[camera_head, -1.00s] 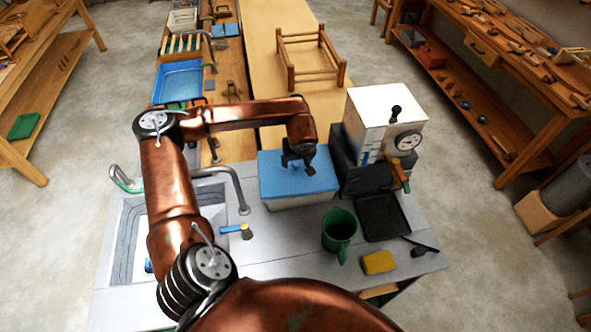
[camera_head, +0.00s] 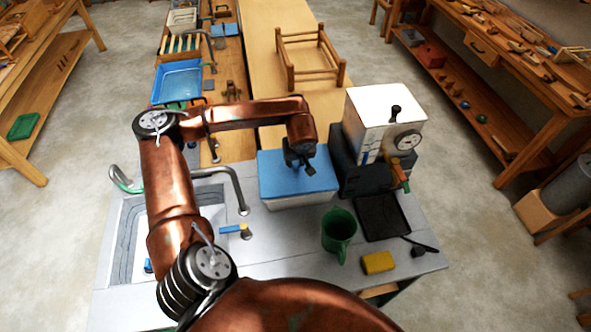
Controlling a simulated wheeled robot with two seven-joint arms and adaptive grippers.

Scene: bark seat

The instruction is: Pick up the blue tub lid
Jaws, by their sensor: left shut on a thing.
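The blue tub lid (camera_head: 276,177) lies flat on top of a white tub (camera_head: 300,200) on the grey counter. I see no clear gap between the lid and the tub. My right gripper is out of view.
A white machine with a gauge (camera_head: 385,120) stands close to the right of the tub. In front are a green mug (camera_head: 338,232), a black tray (camera_head: 381,217) and a yellow sponge (camera_head: 378,262). A sink with a tap (camera_head: 240,190) lies left.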

